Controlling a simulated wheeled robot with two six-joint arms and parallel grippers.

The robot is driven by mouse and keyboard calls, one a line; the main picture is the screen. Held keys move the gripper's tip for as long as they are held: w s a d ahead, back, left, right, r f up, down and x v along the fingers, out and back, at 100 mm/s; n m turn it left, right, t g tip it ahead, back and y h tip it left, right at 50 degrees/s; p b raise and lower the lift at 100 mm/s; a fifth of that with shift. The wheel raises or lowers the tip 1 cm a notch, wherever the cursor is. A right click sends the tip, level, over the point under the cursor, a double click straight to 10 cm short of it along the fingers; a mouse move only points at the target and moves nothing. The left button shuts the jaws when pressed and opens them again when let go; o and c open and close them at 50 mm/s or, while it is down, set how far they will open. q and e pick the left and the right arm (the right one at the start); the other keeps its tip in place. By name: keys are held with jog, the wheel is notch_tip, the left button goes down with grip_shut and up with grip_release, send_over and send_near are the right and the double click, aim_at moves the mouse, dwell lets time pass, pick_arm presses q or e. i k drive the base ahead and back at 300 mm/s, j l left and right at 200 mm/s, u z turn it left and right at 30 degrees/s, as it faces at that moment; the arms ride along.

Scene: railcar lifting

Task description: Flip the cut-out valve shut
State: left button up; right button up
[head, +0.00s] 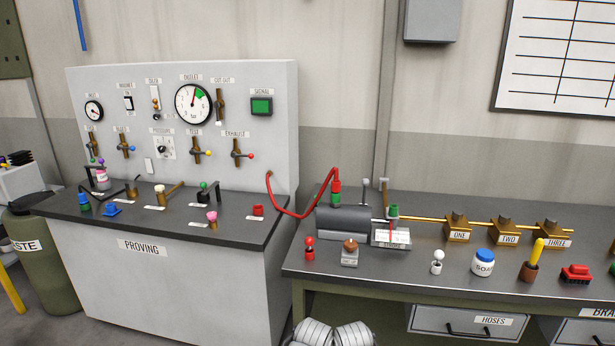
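The cut-out valve (219,104) is on the upright grey panel, under a small plate that reads CUT OUT. It is a brown, narrow upright body with a handle that appears to run along it, and a pale tip at its lower end. The handle's exact position is too small to tell. It sits just right of the large outlet gauge (193,104), whose needle points up near a green sector. Neither of my grippers is in view, and nothing touches the valve.
Right of the valve is a green signal lamp (261,106). Lower are the test valve (197,152) and exhaust valve (238,154). Small fittings stand on the dark proving bench (130,226). A red hose (300,214) runs to the right bench. The air before the panel is clear.

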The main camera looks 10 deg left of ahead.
aim_at(217, 105)
jog(key=i+j+u, duration=0.1)
jog(key=j, duration=0.25)
jog(key=i+j, duration=0.2)
jog(key=j, duration=0.15)
jog(key=i+j+u, duration=0.15)
jog(key=j, duration=0.55)
jog(key=i+j, duration=0.1)
jog(key=j, duration=0.25)
jog(key=i+j+u, duration=0.15)
jog(key=i+j, duration=1.45)
